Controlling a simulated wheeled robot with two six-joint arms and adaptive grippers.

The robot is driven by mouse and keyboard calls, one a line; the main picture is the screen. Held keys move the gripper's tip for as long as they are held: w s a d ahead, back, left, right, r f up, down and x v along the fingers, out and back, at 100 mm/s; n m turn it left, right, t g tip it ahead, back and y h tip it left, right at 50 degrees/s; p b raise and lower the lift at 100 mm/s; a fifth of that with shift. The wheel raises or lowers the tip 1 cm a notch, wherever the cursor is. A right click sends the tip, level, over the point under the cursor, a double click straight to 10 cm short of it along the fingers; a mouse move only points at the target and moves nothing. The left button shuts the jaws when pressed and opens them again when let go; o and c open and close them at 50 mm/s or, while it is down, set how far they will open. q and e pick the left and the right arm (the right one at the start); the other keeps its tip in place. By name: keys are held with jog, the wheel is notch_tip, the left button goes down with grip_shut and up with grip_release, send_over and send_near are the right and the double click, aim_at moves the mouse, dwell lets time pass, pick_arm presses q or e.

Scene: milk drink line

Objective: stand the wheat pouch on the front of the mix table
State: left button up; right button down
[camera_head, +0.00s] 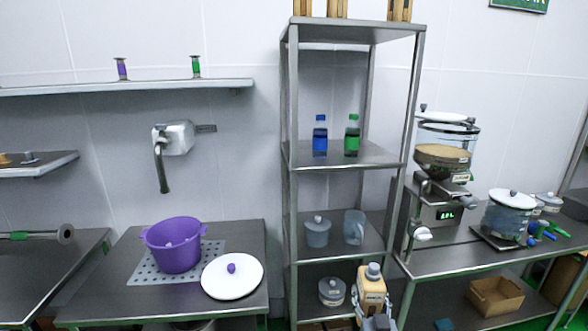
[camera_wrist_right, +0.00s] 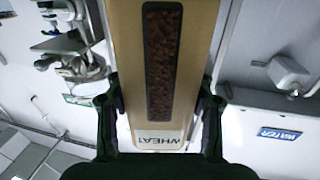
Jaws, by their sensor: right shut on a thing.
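The wheat pouch (camera_wrist_right: 133,50) is tan with a long dark window and the word WHEAT, upside down in the right wrist view. My right gripper (camera_wrist_right: 162,95) is shut on it near the lettered end, one finger on each side. The pouch runs on past the top edge of that view, so its other end is hidden. In the head view a tan and grey shape (camera_head: 371,288) shows low in front of the rack; I cannot tell pouch from arm there. My left gripper is not in view. I cannot tell which table is the mix table.
A steel rack (camera_head: 290,170) stands in the middle. The right table (camera_head: 450,262) bears a dispenser and a lidded pot (camera_head: 510,215).

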jog(key=s+a+f, duration=0.1)
jog(key=s+f, duration=0.2)
jog(key=s, duration=0.3)
jog(key=s+f+y, duration=0.1)
jog(key=s+f, duration=0.2)
jog(key=s, duration=0.3)
jog(key=shift+s+a+f+n+b, duration=0.15)
jog(key=shift+a+f+n+b, duration=0.1)
jog(key=shift+a+n+b, duration=0.15)
jog(key=shift+d, duration=0.1)
